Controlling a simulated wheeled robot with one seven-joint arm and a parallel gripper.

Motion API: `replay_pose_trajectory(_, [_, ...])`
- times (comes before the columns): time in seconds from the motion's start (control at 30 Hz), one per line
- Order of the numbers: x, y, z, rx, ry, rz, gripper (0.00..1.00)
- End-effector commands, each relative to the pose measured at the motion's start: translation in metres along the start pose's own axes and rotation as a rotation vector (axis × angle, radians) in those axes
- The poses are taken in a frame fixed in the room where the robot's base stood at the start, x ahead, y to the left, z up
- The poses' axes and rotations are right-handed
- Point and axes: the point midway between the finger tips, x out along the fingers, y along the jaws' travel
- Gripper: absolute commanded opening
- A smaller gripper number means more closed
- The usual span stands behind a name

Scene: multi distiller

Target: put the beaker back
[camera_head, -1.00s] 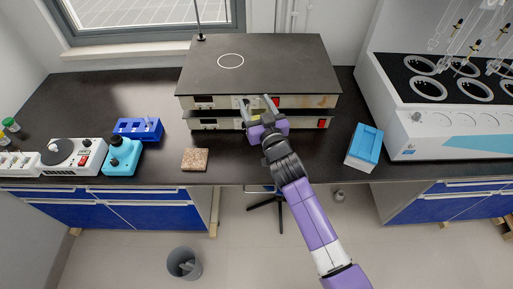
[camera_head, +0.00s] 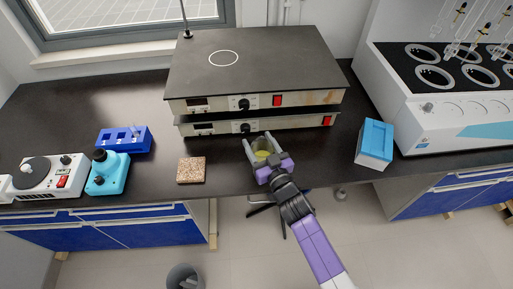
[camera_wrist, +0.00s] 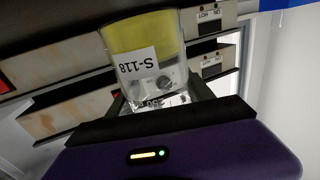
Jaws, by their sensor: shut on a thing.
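The beaker (camera_head: 262,156) is a clear glass holding yellow liquid. It sits between the fingers of my gripper (camera_head: 257,141), which is shut on it in front of the stacked hot plates. The beaker also shows large in the wrist view (camera_wrist: 145,45), with a white label reading S-118, upside down in that picture. A hot plate stack (camera_head: 255,75) stands at the back of the bench, with a white circle (camera_head: 223,58) marked on its bare dark top. Whether the beaker's base touches anything is hidden.
A brown speckled square pad (camera_head: 191,170) lies left of my gripper. A blue-topped box (camera_head: 375,142) stands right, beside a large white apparatus (camera_head: 440,100). A blue rack (camera_head: 124,139) and a small teal device (camera_head: 108,172) stand left. Bench around the pad is clear.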

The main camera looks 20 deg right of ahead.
Motion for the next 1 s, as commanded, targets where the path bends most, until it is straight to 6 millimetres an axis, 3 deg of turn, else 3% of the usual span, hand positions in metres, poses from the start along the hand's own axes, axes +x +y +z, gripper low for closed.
replay_pose_trajectory(0.03, [-0.003,0.001,0.014,0.001,-0.001,0.001,0.10])
replay_pose_trajectory(0.13, [-0.008,0.003,0.024,0.002,0.000,0.000,0.10])
replay_pose_trajectory(0.53, [-0.009,0.003,0.026,0.001,0.001,0.000,0.10])
replay_pose_trajectory(0.57, [-0.009,0.003,0.027,0.001,-0.001,0.000,0.62])
replay_pose_trajectory(0.67, [-0.009,0.003,0.026,0.001,-0.001,0.000,0.82])
replay_pose_trajectory(1.0, [-0.009,0.003,0.025,0.001,-0.001,0.000,0.82])
